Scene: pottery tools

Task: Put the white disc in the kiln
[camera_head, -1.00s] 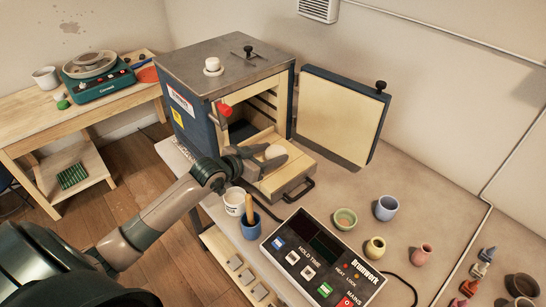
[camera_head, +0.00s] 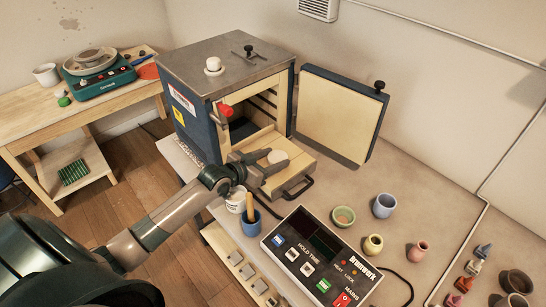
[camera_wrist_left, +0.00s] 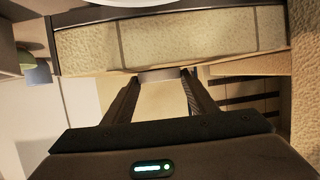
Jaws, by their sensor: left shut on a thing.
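The white disc (camera_head: 277,156) is between the fingertips of my left gripper (camera_head: 268,160), which is shut on it. The disc is over the cream pulled-out shelf (camera_head: 287,184) of the kiln (camera_head: 199,122); I cannot tell whether it touches the shelf. The kiln's front is open and its door (camera_head: 340,117) is swung out to the right. In the left wrist view the disc (camera_wrist_left: 160,75) shows edge-on as a pale grey band between my fingertips (camera_wrist_left: 168,77). My right gripper is not in view.
A white mug (camera_head: 235,203) and a blue cup (camera_head: 250,224) holding a wooden-handled tool stand close below my left gripper. A control box (camera_head: 320,256) is in front of the kiln. Several small pots, including a blue one (camera_head: 384,206), stand to the right.

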